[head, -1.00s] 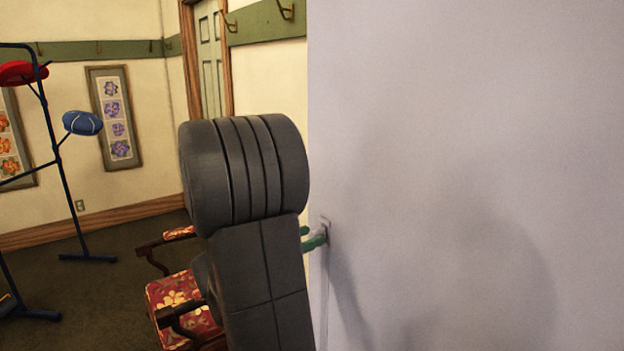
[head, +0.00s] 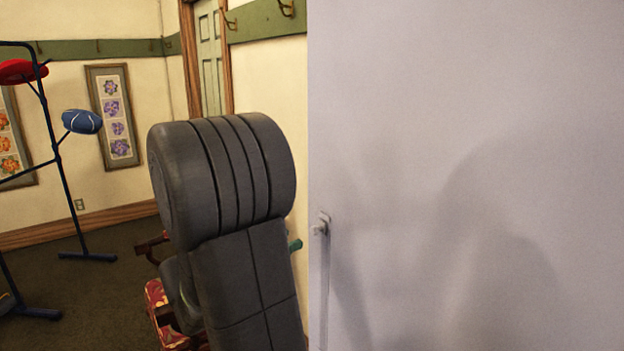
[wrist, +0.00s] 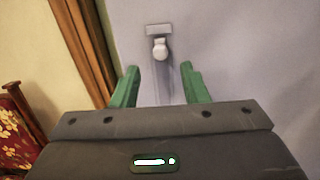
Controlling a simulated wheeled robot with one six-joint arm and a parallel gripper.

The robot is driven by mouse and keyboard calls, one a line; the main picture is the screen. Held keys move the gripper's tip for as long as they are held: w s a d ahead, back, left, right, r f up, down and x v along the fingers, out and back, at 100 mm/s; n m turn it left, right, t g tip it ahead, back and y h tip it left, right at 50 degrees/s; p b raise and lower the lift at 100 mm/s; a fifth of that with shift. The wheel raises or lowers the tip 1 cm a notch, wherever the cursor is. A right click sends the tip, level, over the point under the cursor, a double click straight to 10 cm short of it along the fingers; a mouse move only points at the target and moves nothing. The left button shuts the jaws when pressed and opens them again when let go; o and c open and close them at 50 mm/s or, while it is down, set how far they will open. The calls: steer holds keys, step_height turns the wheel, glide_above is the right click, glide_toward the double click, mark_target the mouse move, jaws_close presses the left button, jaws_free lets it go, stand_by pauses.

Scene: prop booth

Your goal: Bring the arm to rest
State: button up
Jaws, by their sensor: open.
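My gripper (wrist: 160,86) shows in the wrist view as two green fingers, spread apart and empty. A small pale knob or hook (wrist: 160,48) on a lilac-grey panel (wrist: 225,40) appears beyond the fingertips, between their lines, and is not held. In the head view my dark grey arm fills the middle and hides most of the gripper; only a bit of a green finger (head: 295,245) shows at its right side. The same knob (head: 320,225) is on the panel's left edge, to the right of that finger and apart from it.
The panel (head: 470,120) fills the right half of the head view. A red patterned chair (head: 160,305) stands behind my arm. A dark stand at far left holds a red hat (head: 22,72) and a blue hat (head: 82,122). Open floor (head: 110,285) lies between.

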steer(key=b+v, duration=0.1)
steer(key=v, duration=0.7)
steer(key=p, duration=0.3)
glide_toward(313, 231)
steer(key=x, duration=0.8)
steer(key=shift+w, duration=0.15)
step_height(313, 231, down, 30)
steer(key=b, duration=2)
steer(key=shift+r, duration=0.15)
steer(key=shift+s+a+r, duration=0.15)
steer(key=shift+s+a, duration=0.15)
steer(key=shift+a, duration=0.2)
steer(key=shift+s, duration=0.1)
